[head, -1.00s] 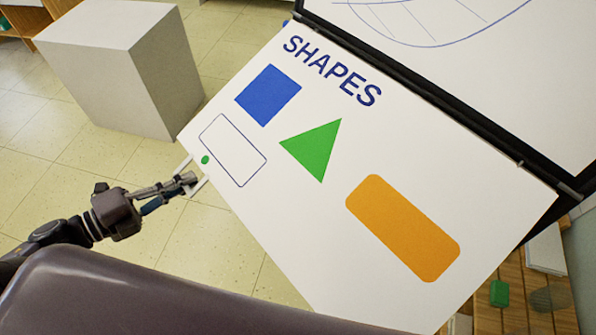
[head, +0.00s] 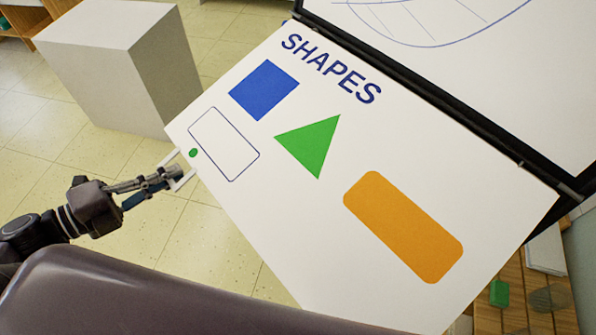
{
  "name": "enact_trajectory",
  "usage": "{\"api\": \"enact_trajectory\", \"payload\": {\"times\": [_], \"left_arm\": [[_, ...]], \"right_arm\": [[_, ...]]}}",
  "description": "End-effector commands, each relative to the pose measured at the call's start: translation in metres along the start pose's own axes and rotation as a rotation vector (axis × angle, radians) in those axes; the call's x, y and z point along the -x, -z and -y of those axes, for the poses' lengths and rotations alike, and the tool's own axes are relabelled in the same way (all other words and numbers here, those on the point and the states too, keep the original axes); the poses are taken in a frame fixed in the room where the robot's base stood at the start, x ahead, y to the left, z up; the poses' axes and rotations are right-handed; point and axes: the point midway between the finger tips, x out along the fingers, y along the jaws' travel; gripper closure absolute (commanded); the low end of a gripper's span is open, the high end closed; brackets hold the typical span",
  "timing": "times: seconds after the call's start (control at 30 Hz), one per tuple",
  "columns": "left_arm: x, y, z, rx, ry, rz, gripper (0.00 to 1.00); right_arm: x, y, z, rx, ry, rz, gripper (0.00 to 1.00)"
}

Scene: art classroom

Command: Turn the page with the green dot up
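The white page (head: 300,225) headed SHAPES hangs from a black bar along its upper right edge. It bears a blue square, a green triangle, an orange rounded rectangle and an empty outlined rectangle. The small green dot (head: 193,153) is printed near its left edge. A white pull handle (head: 187,180) sticks out of that edge beside the dot. My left gripper (head: 170,177) has its fingers at this handle and appears shut on it. The page stands out towards me from the bar. My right gripper is not in view.
Beyond the black bar (head: 455,120) is another white sheet (head: 480,65) with a blue line drawing. A large grey block (head: 115,70) stands on the tiled floor at upper left. A wooden shelf (head: 515,312) with a green block (head: 499,293) is at lower right.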

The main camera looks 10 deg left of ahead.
Motion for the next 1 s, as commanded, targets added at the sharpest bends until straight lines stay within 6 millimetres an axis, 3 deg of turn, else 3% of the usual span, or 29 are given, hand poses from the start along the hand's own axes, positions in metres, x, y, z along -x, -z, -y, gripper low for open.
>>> {"api": "enact_trajectory", "payload": {"times": [1.0], "left_arm": [[0.036,0.002,0.078,0.000,-0.002,-0.003,1.00]], "right_arm": [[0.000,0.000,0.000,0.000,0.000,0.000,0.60]]}}
